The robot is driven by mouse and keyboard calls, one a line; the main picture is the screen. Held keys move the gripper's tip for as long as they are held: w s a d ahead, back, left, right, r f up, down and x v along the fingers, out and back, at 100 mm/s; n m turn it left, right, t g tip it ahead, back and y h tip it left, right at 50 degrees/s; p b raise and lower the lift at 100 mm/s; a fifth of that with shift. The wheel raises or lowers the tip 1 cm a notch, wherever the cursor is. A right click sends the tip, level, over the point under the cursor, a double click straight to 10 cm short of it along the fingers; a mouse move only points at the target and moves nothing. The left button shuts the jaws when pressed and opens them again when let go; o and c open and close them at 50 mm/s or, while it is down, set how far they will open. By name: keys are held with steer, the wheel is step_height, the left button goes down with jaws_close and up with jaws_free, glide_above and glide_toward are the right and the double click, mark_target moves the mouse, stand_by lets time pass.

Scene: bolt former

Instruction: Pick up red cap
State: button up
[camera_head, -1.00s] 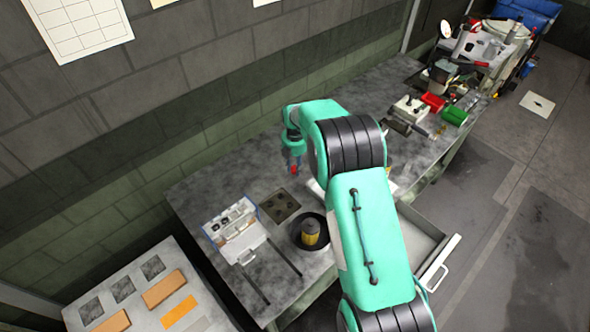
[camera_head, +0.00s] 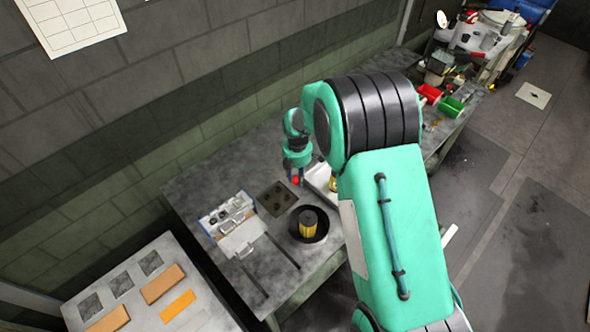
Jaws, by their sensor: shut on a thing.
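The red cap (camera_head: 296,181) shows as a small red spot at the tip of my gripper (camera_head: 295,176), left of the middle of the view. My gripper is shut on the cap and holds it over the grey workbench (camera_head: 190,187). The fingers are small and dark here, so the exact grip is hard to see. A dark square plate with several holes (camera_head: 278,199) lies on the bench just below the gripper in the picture. My large arm links hide much of the bench to the right.
A pale tray (camera_head: 320,178) is partly hidden by my arm. Red (camera_head: 431,92) and green (camera_head: 452,106) bins stand at the far right.

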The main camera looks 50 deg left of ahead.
steer(key=shift+s+d+r, duration=0.15)
steer(key=shift+s+d, duration=0.5)
steer(key=shift+d, duration=0.35)
steer(key=shift+s+d+r, duration=0.1)
steer(key=shift+s+d, duration=0.55)
steer(key=shift+d, duration=0.35)
